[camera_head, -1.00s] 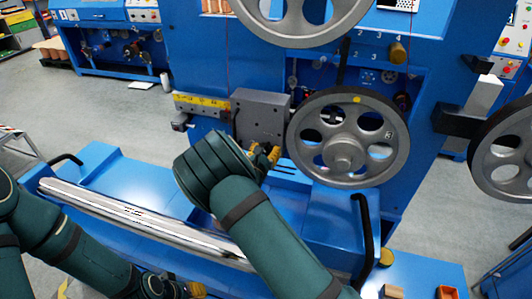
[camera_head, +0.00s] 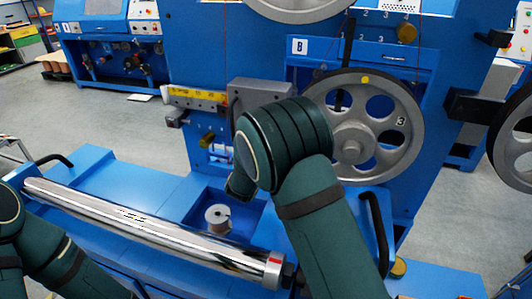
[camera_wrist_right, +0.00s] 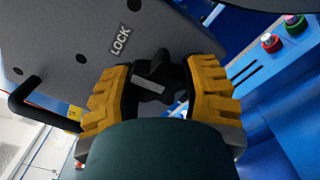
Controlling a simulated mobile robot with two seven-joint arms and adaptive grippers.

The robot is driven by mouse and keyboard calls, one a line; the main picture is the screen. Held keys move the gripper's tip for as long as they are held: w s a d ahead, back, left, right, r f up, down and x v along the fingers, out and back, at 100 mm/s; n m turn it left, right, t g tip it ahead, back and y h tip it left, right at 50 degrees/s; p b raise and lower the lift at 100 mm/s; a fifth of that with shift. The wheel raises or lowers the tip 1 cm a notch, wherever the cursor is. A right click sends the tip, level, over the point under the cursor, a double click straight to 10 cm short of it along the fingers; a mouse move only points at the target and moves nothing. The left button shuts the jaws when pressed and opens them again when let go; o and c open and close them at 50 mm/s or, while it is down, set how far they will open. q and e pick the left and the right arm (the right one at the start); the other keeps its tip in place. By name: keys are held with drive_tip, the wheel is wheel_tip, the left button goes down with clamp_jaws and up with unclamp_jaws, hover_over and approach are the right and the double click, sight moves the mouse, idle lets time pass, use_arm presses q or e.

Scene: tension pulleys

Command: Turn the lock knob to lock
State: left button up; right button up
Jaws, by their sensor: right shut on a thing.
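The lock knob (camera_wrist_right: 158,76) is a dark, lobed knob on a grey block (camera_wrist_right: 75,50) in the right wrist view. A LOCK label (camera_wrist_right: 121,40) is on the block beside it. My right gripper (camera_wrist_right: 164,85), with yellow ridged fingers, is shut on the knob, one finger on each side. In the head view the grey block (camera_head: 260,95) is partly visible, while my right arm hides the knob and the right gripper. My left arm shows at lower left in the head view, but its gripper is out of the picture.
A large grey spoked wheel (camera_head: 375,125) stands right of the block. A shiny roller (camera_head: 150,232) crosses the blue machine bed in front. A small spool (camera_head: 217,217) sits in a recess. A black handle (camera_head: 376,232) rises at the right. Coloured buttons (camera_wrist_right: 271,42) show in the wrist view.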

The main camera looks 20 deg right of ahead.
drive_tip(key=shift+f+m+b, duration=0.2)
drive_tip(key=shift+m+b, duration=0.6)
drive_tip(key=shift+b, duration=0.15)
drive_tip(key=o, duration=1.2)
drive_tip(key=shift+r, duration=0.1)
drive_tip(key=v, duration=1.2)
